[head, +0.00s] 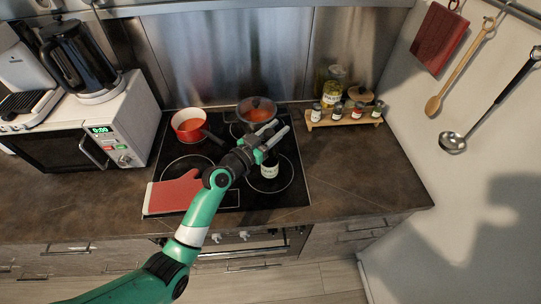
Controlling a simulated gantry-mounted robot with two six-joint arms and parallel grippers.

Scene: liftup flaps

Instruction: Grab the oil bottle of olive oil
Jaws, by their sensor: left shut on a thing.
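My left gripper (272,137) reaches in over the cooktop and is shut on a small bottle (269,169) with a white label. The bottle is below the fingers, over the front right burner; the gripper hides its upper part. I cannot read its label or tell if its base touches the cooktop. A yellowish-green bottle (331,95) with a pale label stands behind the spice rack at the back right. My right gripper is not in view.
A red saucepan (188,125) and a lidded pan (257,110) sit on the back of the cooktop (298,185). A spice rack (343,118) stands right of it. A red oven mitt (174,192) lies front left, a microwave (75,140) beyond. The right counter (365,175) is clear.

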